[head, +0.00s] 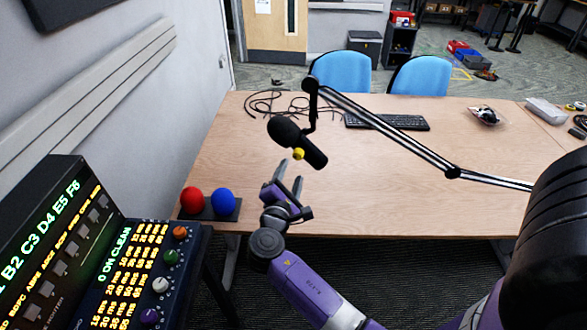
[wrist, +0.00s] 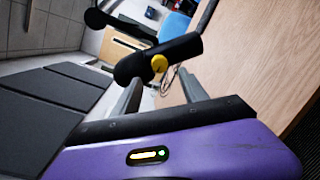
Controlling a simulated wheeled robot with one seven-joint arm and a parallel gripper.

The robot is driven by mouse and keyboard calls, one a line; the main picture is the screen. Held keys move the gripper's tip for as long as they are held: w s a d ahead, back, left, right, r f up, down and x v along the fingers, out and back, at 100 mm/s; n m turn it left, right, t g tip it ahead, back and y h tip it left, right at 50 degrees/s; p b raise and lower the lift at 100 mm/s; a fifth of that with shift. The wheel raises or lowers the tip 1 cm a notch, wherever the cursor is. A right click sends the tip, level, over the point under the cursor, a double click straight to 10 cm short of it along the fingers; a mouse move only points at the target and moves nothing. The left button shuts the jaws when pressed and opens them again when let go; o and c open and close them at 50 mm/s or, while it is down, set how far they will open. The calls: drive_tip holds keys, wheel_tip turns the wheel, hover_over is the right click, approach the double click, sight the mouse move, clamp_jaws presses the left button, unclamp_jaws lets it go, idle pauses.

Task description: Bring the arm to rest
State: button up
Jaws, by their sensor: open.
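My gripper (head: 289,177) is in the middle of the head view, on my purple arm, above the near part of the wooden table (head: 400,200). Its two fingers are apart and nothing shows between them. In the wrist view my gripper (wrist: 162,95) shows its fingers pointing toward a black microphone (wrist: 165,58) with a yellow knob. In the head view the microphone (head: 298,140) hangs just beyond the fingertips; I cannot tell the exact gap.
The microphone's boom arm (head: 400,142) crosses above the table to the right. Red and blue balls (head: 192,200) on a dark stand sit at the table's near left corner. A lit control panel (head: 125,270) is at lower left. A keyboard (head: 387,121) and loose cables (head: 265,103) lie farther back.

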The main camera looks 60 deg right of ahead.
drive_tip(key=shift+s+a, duration=0.15)
drive_tip(key=shift+a, duration=0.35)
